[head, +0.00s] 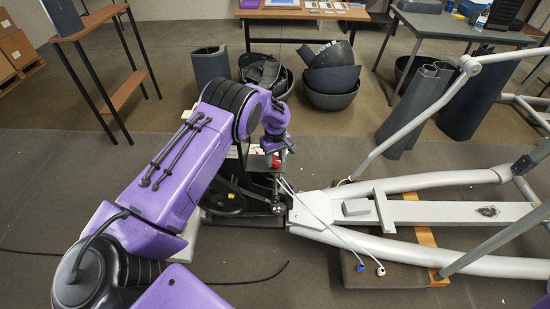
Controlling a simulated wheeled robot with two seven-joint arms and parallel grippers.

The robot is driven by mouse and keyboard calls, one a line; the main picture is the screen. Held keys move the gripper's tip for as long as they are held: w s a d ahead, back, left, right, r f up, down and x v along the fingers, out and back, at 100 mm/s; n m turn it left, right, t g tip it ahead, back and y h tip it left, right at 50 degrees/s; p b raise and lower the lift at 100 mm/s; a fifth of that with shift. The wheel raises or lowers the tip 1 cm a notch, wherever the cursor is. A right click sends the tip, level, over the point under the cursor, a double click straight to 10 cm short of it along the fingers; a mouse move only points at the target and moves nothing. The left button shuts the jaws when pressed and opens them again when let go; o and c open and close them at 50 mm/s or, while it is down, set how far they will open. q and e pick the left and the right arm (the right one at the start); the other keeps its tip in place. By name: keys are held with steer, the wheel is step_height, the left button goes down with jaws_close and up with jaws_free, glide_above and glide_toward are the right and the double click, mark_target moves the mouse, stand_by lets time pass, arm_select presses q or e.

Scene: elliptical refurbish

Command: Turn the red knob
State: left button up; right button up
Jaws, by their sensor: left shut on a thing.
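The red knob (276,163) shows as a small red patch on the front part of the elliptical machine, near the picture's middle. My left arm reaches in from the lower left and bends down over it. My left gripper (277,151) is directly at the knob and is shut on it. The fingers and much of the knob are hidden by the wrist and are small in the picture. The elliptical's frame (430,211) is light grey and stretches to the right. My right gripper is not in view.
A wooden board (425,242) lies under the frame. Black bins (331,78) and dark curved covers (405,125) stand behind. A shelf (93,22) is at the upper left. Bare floor lies at the left.

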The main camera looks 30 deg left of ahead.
mark_target(275, 161)
arm_select(q)
steer(key=o, duration=1.1)
steer(key=shift+c, duration=0.2)
step_height(275, 161, up, 11)
steer(key=shift+f+b, duration=0.2)
steer(key=shift+b, duration=0.15)
steer(key=shift+s, duration=0.1)
